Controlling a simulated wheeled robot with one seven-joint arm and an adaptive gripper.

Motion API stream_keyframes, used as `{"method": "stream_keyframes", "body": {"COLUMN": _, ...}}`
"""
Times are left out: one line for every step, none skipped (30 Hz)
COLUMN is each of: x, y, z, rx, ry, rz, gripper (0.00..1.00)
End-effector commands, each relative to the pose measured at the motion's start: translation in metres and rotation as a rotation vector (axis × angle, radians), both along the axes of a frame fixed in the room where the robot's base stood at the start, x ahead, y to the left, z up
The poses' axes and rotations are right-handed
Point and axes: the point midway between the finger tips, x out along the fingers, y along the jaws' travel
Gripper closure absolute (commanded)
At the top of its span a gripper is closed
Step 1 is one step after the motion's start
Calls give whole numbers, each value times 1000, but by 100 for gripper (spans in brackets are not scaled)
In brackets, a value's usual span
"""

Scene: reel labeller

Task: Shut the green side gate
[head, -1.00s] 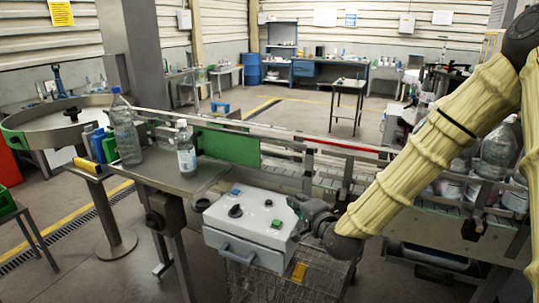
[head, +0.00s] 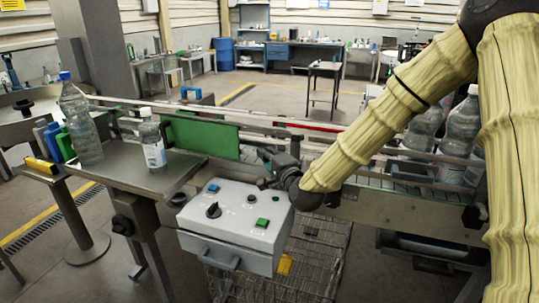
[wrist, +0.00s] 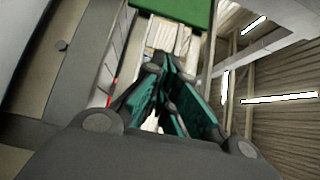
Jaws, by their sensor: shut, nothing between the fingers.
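The green side gate (head: 203,137) is an upright green panel beside the conveyor, just behind the steel side table. I cannot tell how far its swing stands from closed. In the wrist view the green panel (wrist: 180,11) shows at the top edge, beyond my fingers and apart from them. My gripper (head: 268,172) is low behind the right back corner of the white control box, to the right of the gate; its fingertips are hard to make out there. In the wrist view my gripper (wrist: 160,65) has its teal-padded fingers together, with nothing between them.
The white control box (head: 235,228) with knobs and a green button stands close to my gripper. A small bottle (head: 152,140) and a tall bottle (head: 80,120) stand left of the gate. The conveyor rail (head: 330,140) runs behind. A wire basket (head: 315,250) is below.

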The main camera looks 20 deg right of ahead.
Motion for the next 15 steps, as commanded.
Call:
{"method": "stream_keyframes", "body": {"x": 9, "y": 2, "z": 3, "rx": -3, "ry": 1, "rz": 1, "gripper": 100}}
{"method": "stream_keyframes", "body": {"x": 14, "y": 3, "z": 3, "rx": -4, "ry": -1, "rz": 1, "gripper": 100}}
{"method": "stream_keyframes", "body": {"x": 21, "y": 4, "z": 2, "rx": -3, "ry": 1, "rz": 1, "gripper": 100}}
{"method": "stream_keyframes", "body": {"x": 26, "y": 5, "z": 3, "rx": -3, "ry": 1, "rz": 1, "gripper": 100}}
{"method": "stream_keyframes", "body": {"x": 31, "y": 6, "z": 3, "rx": -3, "ry": 0, "rz": 1, "gripper": 100}}
{"method": "stream_keyframes", "body": {"x": 37, "y": 7, "z": 3, "rx": -3, "ry": 0, "rz": 2, "gripper": 100}}
{"method": "stream_keyframes", "body": {"x": 42, "y": 8, "z": 3, "rx": -3, "ry": 0, "rz": 2, "gripper": 100}}
{"method": "stream_keyframes", "body": {"x": 47, "y": 9, "z": 3, "rx": -3, "ry": 0, "rz": 2, "gripper": 100}}
{"method": "stream_keyframes", "body": {"x": 50, "y": 14, "z": 3, "rx": -3, "ry": 0, "rz": 4, "gripper": 100}}
{"method": "stream_keyframes", "body": {"x": 52, "y": 18, "z": 3, "rx": -3, "ry": 0, "rz": 6, "gripper": 100}}
{"method": "stream_keyframes", "body": {"x": 54, "y": 21, "z": 2, "rx": -2, "ry": 1, "rz": 6, "gripper": 100}}
{"method": "stream_keyframes", "body": {"x": 56, "y": 25, "z": 2, "rx": -2, "ry": 1, "rz": 6, "gripper": 100}}
{"method": "stream_keyframes", "body": {"x": 57, "y": 28, "z": 2, "rx": -2, "ry": 1, "rz": 6, "gripper": 100}}
{"method": "stream_keyframes", "body": {"x": 59, "y": 30, "z": 2, "rx": -2, "ry": 0, "rz": 6, "gripper": 100}}
{"method": "stream_keyframes", "body": {"x": 62, "y": 32, "z": 2, "rx": -2, "ry": 0, "rz": 5, "gripper": 100}}
